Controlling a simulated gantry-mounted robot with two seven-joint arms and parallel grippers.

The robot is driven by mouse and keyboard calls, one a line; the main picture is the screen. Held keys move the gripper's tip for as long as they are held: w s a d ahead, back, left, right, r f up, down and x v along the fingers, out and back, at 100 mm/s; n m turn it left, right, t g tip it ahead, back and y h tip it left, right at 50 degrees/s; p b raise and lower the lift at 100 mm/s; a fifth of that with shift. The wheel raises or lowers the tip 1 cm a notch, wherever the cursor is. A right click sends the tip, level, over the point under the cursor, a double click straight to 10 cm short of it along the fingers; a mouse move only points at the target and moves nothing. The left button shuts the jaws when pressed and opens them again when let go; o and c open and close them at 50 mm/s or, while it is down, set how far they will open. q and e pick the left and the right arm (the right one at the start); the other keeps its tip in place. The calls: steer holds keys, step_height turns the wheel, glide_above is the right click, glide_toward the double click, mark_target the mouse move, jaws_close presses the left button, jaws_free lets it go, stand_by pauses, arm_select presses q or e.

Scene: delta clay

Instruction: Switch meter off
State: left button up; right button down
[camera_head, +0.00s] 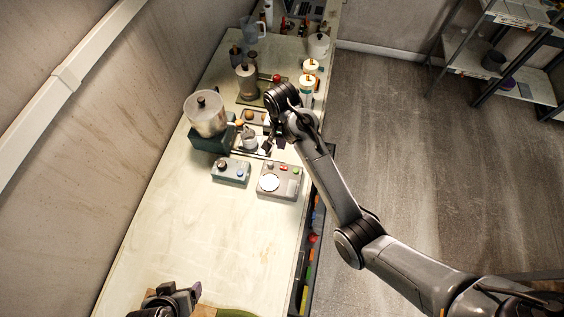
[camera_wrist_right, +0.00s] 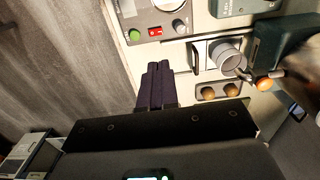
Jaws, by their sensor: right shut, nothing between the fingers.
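The meter (camera_head: 266,188) is a grey box with a round white dial, standing on the bench near its right edge. In the right wrist view the meter (camera_wrist_right: 146,20) is at the top, cut off by the frame. Its red rocker switch (camera_wrist_right: 155,32) lies between a green button (camera_wrist_right: 134,35) and a grey knob (camera_wrist_right: 179,26). My right gripper (camera_head: 280,143) is beyond the meter in the head view, apart from it. In the wrist view its dark fingers (camera_wrist_right: 157,72) are together and empty, below the switch. My left gripper (camera_head: 178,296) is partly in view at the bottom edge.
A smaller box with knobs (camera_head: 231,171) stands left of the meter. More jars fill the far bench.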

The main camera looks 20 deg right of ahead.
steer(key=shift+f, duration=0.1)
glide_above(282, 167)
step_height(282, 167, down, 12)
steer(key=shift+r+p, duration=0.1)
steer(key=shift+p, duration=0.3)
steer(key=shift+f, duration=1.05)
